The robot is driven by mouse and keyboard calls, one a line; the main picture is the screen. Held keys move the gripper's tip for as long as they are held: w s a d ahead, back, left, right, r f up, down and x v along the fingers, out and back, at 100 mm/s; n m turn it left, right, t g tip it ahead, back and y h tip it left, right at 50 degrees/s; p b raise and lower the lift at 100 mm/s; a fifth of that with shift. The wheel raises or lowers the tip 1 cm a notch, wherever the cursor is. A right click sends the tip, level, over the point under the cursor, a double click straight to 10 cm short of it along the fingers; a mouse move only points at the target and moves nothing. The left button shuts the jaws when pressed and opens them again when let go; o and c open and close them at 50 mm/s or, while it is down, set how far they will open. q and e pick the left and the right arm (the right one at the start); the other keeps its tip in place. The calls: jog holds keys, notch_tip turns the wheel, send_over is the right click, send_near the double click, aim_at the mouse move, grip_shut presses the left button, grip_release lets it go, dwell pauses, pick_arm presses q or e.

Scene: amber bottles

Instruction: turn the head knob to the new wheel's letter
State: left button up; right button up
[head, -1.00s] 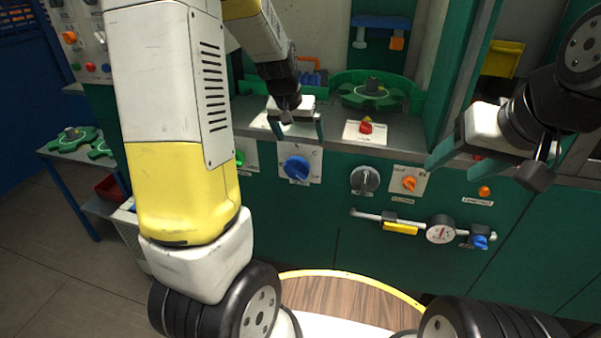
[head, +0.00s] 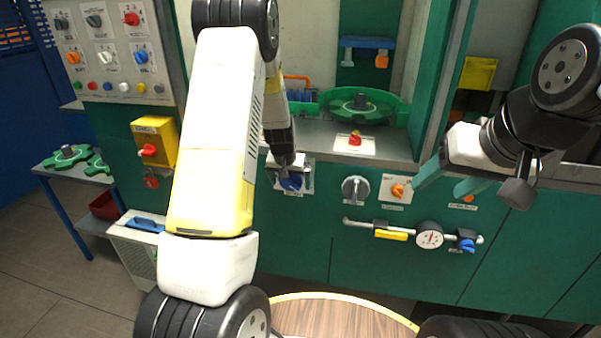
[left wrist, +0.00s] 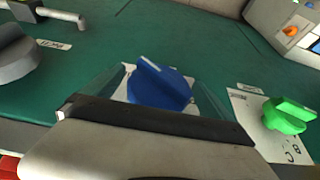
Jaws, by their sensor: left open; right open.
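A blue knob (head: 291,183) with a white pointer line sits on a white plate on the green machine front. It shows large in the left wrist view (left wrist: 158,88). My left gripper (head: 290,178) is at this knob, open, with one green finger on each side of it; I cannot tell whether they touch it. The gripper hides much of the knob and plate letters in the head view. A green star wheel (head: 383,107) lies on the machine top. My right gripper (head: 447,181) is open and empty in front of the machine at the right.
A green knob (left wrist: 289,115) on a lettered plate is beside the blue one. A grey knob (head: 355,188) and an orange knob (head: 398,190) are to its right. A rail with a gauge (head: 429,235) runs below. Spare green wheels (head: 66,155) lie on a side table.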

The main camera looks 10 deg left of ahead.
pick_arm(q)
jog(key=shift+c, duration=0.3)
jog(key=c, duration=1.3)
